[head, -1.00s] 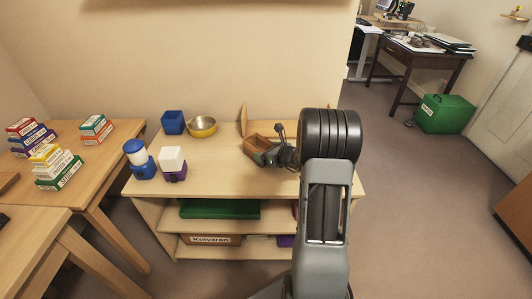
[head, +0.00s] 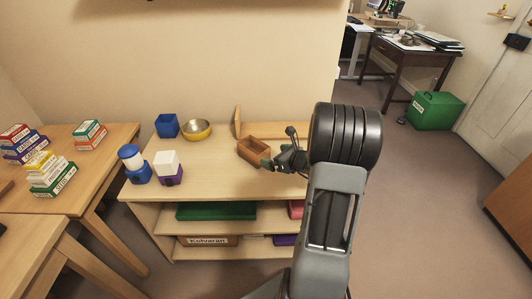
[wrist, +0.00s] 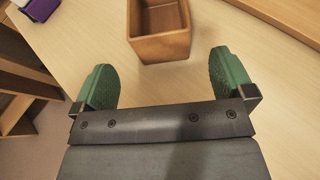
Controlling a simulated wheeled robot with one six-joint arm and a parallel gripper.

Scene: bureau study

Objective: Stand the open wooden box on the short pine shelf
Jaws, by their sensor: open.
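The open wooden box (head: 254,151) stands upright on the top of the short pine shelf (head: 215,182), toward its right half. In the wrist view the box (wrist: 160,44) is just beyond my fingertips, with its open top facing up and nothing seen inside. My gripper (wrist: 164,78) is open and empty, its green fingers apart on the near side of the box, not touching it as far as I can see. In the head view my gripper (head: 281,158) is right of the box, with part of it hidden by my arm.
An upright wooden piece (head: 237,122) stands behind the box. The shelf top's front middle is clear.

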